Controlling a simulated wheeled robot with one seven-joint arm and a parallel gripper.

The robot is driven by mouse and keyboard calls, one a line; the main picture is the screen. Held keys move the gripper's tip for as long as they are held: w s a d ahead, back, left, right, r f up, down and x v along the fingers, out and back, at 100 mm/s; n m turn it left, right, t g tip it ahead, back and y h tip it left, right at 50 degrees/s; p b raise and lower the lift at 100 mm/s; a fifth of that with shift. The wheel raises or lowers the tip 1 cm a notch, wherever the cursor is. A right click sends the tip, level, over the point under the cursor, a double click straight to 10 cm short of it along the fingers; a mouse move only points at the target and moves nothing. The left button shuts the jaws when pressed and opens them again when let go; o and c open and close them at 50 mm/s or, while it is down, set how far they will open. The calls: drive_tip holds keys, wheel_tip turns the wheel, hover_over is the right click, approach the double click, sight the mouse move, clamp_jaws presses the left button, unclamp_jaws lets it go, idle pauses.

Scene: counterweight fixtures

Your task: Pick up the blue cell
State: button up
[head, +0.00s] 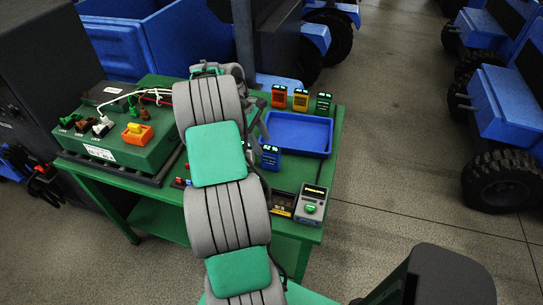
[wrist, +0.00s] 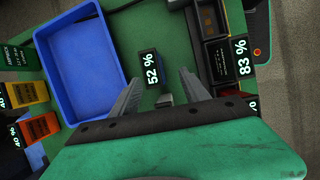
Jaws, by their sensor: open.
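The blue cell (head: 270,158) stands upright on the green table, near the front left corner of the blue tray, just right of my arm in the head view. In the wrist view a dark label reading "52 %" (wrist: 152,68) lies between and just beyond the fingertips. It appears to belong to the cell, whose blue body I cannot make out there. My gripper (wrist: 159,82) is open, its two grey fingers apart on either side of the label. I see no contact. In the head view my arm mostly hides the gripper.
The empty blue tray (wrist: 82,60) lies beside the gripper. Orange (head: 279,95), yellow (head: 300,99) and green (head: 323,103) cells stand behind it. A grey device (head: 311,204) sits at the table's front right. A green box (head: 115,140) with cables stands left.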

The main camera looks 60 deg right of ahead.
sight(279, 167)
drive_tip(key=x, duration=0.3)
drive_tip(key=d+x, duration=0.1)
drive_tip(key=x, duration=0.5)
drive_tip(key=shift+s+d, duration=0.25)
clamp_jaws()
drive_tip(key=shift+r, duration=0.1)
idle(0.8)
